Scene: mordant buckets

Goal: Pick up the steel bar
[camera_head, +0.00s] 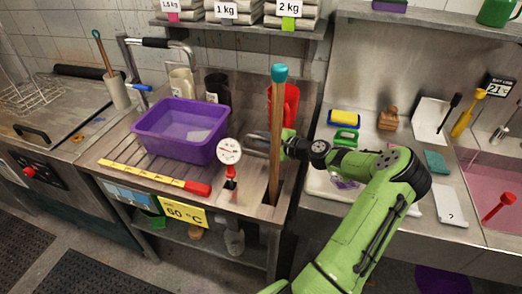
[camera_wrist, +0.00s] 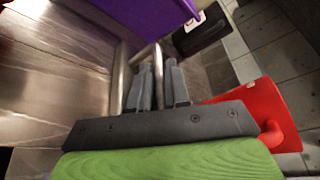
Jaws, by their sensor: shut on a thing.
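My gripper (camera_head: 262,142) is at the end of the green arm, above the right part of the workbench and just behind a tall wooden pole with a teal top (camera_head: 277,130). The pole partly hides it. In the wrist view the two grey fingers (camera_wrist: 160,85) are close together. A thin steel bar (camera_wrist: 158,58) shows between them and runs up in the picture; the fingers hide its other end. A second greyish rod (camera_wrist: 120,75) stands left of the fingers. The bar is hard to make out in the head view.
A purple tub (camera_head: 182,130), a dial gauge (camera_head: 229,151) and a yellow-red stick (camera_head: 150,178) are on the bench to the left. A red jug (camera_head: 291,103) stands behind the pole. A dark mug (camera_head: 217,88) and a beige mug (camera_head: 181,82) stand at the back.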

